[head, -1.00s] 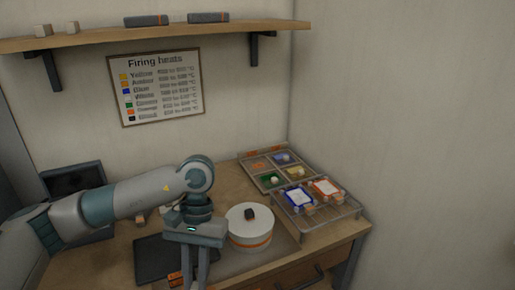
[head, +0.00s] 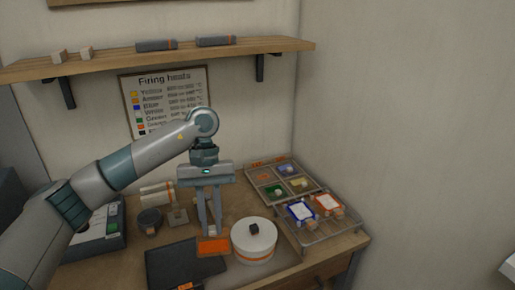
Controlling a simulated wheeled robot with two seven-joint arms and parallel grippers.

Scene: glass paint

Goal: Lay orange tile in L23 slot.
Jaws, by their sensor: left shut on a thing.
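My left gripper (head: 211,234) points down over the bench, its fingers shut on the orange tile (head: 213,246). The tile is a flat orange rectangle with a pale border, beside the white round pot and near the dark flat pad. A compartment tray (head: 313,187) at the back right holds small coloured pieces, with orange labels along its back edge. In front of it, a wire rack (head: 328,234) holds a blue-edged tile (head: 301,211) and an orange-edged tile (head: 327,203). I cannot read which place is L23. My right gripper is not in view.
The white round pot (head: 253,243) with an orange band and dark knob stands between the held tile and the rack. The dark pad (head: 172,264) lies front left. A grey device (head: 98,238) and a dark round jar (head: 150,220) stand further left. A shelf (head: 120,62) hangs above.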

